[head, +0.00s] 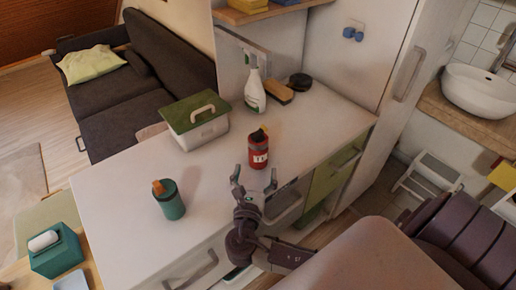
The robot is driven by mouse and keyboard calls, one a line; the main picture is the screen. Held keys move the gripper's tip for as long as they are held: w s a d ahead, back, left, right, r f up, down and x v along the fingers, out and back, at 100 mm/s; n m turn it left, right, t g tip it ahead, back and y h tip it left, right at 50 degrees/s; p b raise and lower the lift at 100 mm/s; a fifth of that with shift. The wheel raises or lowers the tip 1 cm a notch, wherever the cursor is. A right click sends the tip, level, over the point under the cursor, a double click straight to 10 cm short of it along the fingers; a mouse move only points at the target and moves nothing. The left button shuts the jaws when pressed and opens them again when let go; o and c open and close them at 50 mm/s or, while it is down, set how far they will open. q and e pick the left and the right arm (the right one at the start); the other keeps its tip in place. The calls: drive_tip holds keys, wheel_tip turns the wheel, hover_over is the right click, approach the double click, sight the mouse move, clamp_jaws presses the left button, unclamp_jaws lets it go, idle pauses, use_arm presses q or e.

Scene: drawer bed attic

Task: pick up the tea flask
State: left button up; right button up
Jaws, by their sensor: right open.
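A teal flask (170,200) with an orange top stands upright on the left part of the white counter (110,205). A red bottle (258,151) with a white label and a dark and yellow top stands upright near the middle of the counter. The picture does not settle which of the two is the tea flask. My right gripper (254,180) is open and empty at the counter's front edge. Its fingers point toward the red bottle, just short of it, and the teal flask is well to its left. My left gripper is not in view.
A white box with a green lid (195,119), a spray bottle (254,92), a brush (278,92) and a dark round thing (300,81) stand toward the counter's back. Drawers with handles (190,270) are below the front edge. The counter between flask and red bottle is clear.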

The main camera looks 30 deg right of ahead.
sight(257, 158)
drive_tip(key=shift+x, duration=1.2)
drive_tip(key=x, duration=0.2)
drive_tip(key=p+x, duration=0.1)
drive_tip(key=x, duration=0.1)
drive_tip(key=shift+w+d+r, duration=0.15)
drive_tip(key=shift+w+r, duration=0.05)
drive_tip(key=shift+w, duration=0.2)
drive_tip(key=shift+w+d+f, duration=0.1)
drive_tip(key=shift+w+d, duration=0.1)
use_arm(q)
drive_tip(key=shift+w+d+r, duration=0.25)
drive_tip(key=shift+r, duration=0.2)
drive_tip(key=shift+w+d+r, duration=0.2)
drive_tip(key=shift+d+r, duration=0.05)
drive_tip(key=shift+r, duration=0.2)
use_arm(e)
drive_tip(key=shift+c, duration=0.3)
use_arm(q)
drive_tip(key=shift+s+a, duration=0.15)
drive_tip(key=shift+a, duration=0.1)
use_arm(e)
drive_tip(key=c, duration=1.3)
